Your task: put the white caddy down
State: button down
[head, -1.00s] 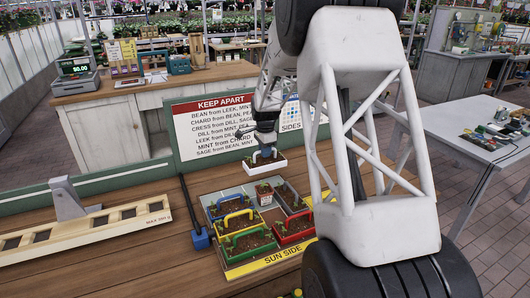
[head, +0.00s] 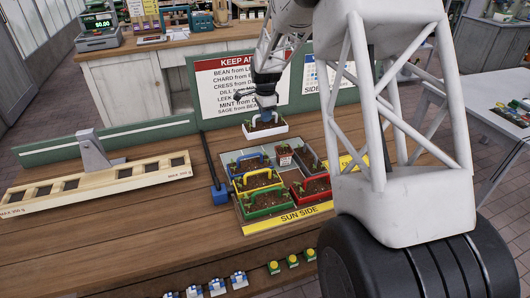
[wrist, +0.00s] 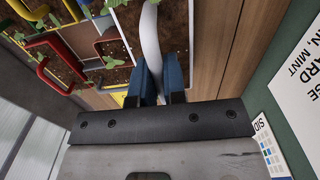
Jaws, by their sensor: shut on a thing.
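The white caddy (head: 281,131) holds dark soil and small green plants. It hangs upright from my gripper (head: 266,112) near the back of the bench, just behind the planter board (head: 240,222). In the wrist view, my gripper's blue fingers (wrist: 160,83) are shut on the caddy's white handle (wrist: 150,40). The caddy's soil (wrist: 127,20) shows beside the handle. I cannot tell whether the caddy's bottom touches the bench.
A sign (head: 235,88) stands behind. A wooden slotted rack (head: 95,187) lies left.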

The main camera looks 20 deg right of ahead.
aim_at(265, 125)
jog(key=shift+a+f, duration=0.1)
dwell(0.3)
jog(key=shift+f, duration=3)
jog(key=shift+f, duration=1.9)
jog(key=c, duration=1.2)
grip_release()
jog(key=shift+f, duration=0.15)
notch_tip(265, 125, up, 12)
jog(key=shift+r, duration=0.15)
